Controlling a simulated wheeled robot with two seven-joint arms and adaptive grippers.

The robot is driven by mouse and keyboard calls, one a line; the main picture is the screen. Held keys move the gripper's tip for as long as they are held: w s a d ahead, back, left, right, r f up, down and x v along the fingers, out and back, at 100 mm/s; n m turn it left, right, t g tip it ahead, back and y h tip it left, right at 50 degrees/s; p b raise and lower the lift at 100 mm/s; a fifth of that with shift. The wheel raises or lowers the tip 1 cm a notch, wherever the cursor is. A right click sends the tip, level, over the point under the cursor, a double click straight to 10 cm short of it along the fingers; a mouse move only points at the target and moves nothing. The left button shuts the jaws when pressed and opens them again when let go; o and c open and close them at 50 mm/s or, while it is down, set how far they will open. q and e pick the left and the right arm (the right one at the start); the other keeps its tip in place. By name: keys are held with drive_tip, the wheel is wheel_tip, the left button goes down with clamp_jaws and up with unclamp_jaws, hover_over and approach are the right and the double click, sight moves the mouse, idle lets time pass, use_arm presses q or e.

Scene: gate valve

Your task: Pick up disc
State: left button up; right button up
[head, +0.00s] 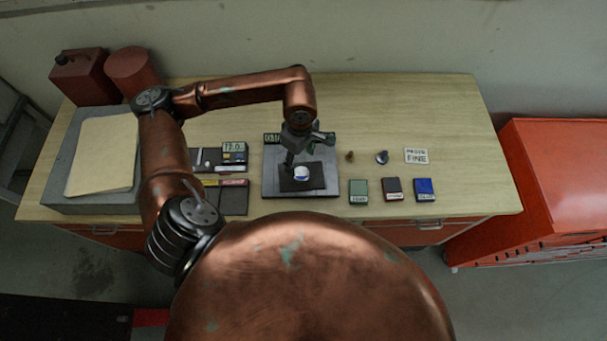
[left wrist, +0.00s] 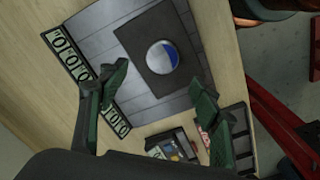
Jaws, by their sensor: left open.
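The disc (head: 301,174) is a small round piece, part white and part blue. It lies on a black square pad (head: 287,186), which sits on a grey plate (head: 329,190) in the middle of the bench. In the left wrist view the disc (left wrist: 161,57) lies on the black pad (left wrist: 140,37), in full sight. My left gripper (head: 293,158) points down just above and behind the disc, partly over the pad. In the left wrist view its two dark green fingers (left wrist: 158,84) are spread wide with nothing between them. My right gripper is in neither view.
Green (head: 358,192), dark red (head: 392,189) and blue (head: 425,189) boxes stand right of the plate. A brass piece (head: 349,156), dark knob (head: 382,157) and lettered card (head: 416,156) lie behind them. A display unit (head: 234,153) is left of the plate. The bench's right end is clear.

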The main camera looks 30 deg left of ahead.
sight(301, 173)
use_arm(q)
wheel_tip(301, 173, down, 6)
drive_tip(key=shift+s+d+f+p, duration=0.15)
drive_tip(key=shift+p, duration=0.95)
drive_tip(key=shift+f, duration=0.45)
drive_tip(key=c, duration=1.6)
